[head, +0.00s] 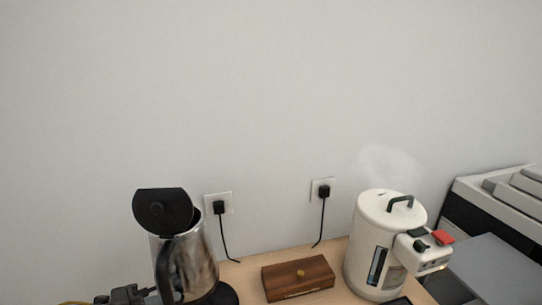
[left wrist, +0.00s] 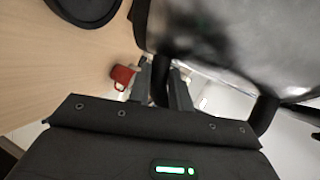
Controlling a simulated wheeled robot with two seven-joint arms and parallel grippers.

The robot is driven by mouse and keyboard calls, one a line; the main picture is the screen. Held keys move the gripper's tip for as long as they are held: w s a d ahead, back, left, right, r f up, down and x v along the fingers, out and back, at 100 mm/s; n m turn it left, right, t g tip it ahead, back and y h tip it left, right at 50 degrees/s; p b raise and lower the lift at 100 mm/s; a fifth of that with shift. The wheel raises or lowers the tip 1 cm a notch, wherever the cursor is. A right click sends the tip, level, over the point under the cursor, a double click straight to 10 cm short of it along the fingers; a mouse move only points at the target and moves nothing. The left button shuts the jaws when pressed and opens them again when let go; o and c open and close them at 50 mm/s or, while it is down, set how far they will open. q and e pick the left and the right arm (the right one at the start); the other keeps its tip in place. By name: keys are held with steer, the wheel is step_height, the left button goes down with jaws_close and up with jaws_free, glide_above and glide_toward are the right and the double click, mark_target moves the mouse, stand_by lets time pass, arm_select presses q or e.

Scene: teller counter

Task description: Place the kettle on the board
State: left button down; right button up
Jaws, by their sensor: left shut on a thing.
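The steel kettle (head: 196,262) with a black handle (head: 164,270) and a raised black lid (head: 163,209) is at the lower left of the head view. My left gripper (head: 148,293) comes in at the bottom left and is shut on the kettle's handle. In the left wrist view the fingers (left wrist: 161,82) close on the black handle, with the blurred steel body (left wrist: 235,45) beyond. A round black base (head: 225,294) shows at the kettle's lower right; in the left wrist view the kettle appears off it. I cannot make out a board. My right gripper is not in view.
A wooden box (head: 298,277) lies right of the kettle. A white water boiler (head: 368,245) steams further right, beside a grey machine (head: 490,265). Two plugged cords hang on the wall. A red mug (left wrist: 122,75) shows in the left wrist view.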

arm_select(q)
steer(key=shift+r, duration=0.15)
stand_by(0.5)
steer(key=shift+s+d+f+n+t+y, duration=0.1)
steer(key=shift+s+f+n+t+y, duration=0.1)
steer(key=shift+f+n+t+y, duration=0.6)
steer(key=shift+s+a+f+n+t+y, duration=0.1)
steer(key=shift+s+f+n+t+y, duration=0.05)
steer(key=shift+f+n+t+y, duration=0.7)
steer(key=shift+s+d+f+n+t+y, duration=0.1)
steer(key=shift+s+f+n+t+y, duration=0.1)
steer(key=shift+f+n+t+y, duration=0.45)
